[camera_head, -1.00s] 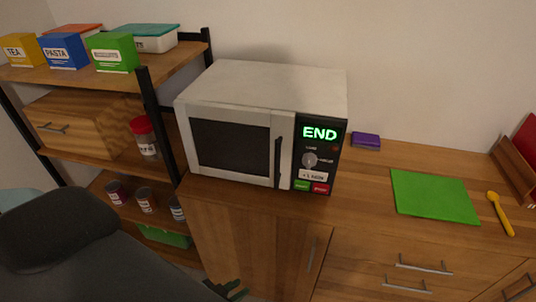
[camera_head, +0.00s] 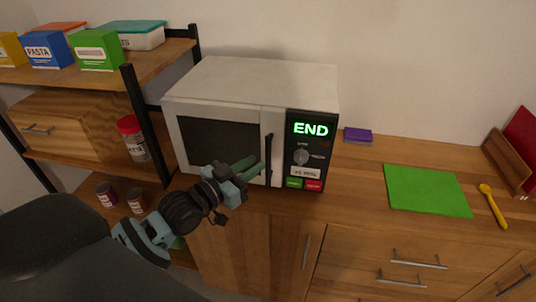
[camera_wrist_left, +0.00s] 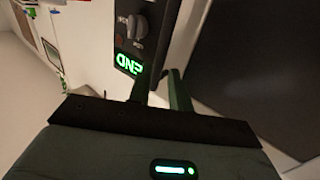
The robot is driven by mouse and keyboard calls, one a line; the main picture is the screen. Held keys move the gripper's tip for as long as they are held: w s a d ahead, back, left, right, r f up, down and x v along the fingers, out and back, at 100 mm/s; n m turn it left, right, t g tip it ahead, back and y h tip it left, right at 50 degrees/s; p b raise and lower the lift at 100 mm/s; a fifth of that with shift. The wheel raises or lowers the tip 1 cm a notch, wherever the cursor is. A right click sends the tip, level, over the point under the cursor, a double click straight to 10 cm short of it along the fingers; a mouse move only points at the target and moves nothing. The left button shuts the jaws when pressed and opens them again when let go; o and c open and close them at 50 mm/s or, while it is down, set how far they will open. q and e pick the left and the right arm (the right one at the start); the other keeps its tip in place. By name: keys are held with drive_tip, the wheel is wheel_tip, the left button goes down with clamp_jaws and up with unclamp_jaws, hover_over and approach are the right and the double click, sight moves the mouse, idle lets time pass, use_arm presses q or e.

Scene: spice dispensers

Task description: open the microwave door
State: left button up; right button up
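The white microwave (camera_head: 250,78) stands on the wooden counter with its door (camera_head: 215,137) shut. A dark vertical handle (camera_head: 269,150) runs along the door's right edge, beside the control panel that reads "END". My left gripper (camera_head: 261,168) is in front of the door at the lower part of the handle. In the left wrist view its two fingers (camera_wrist_left: 158,82) are apart, and the dark handle (camera_wrist_left: 176,45) lines up with the gap between them. I cannot tell whether they touch it. My right gripper is not in view.
A shelf (camera_head: 168,58) with boxes and jars stands left of the microwave. A purple block (camera_head: 357,136), a green board (camera_head: 427,190) and a yellow spoon (camera_head: 492,205) lie on the counter to the right. Wooden cupboards and drawers are below.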

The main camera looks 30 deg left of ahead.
use_arm(q)
hover_over(268, 179)
drive_tip(key=shift+w+a, duration=0.15)
drive_tip(key=shift+w, duration=0.25)
clamp_jaws()
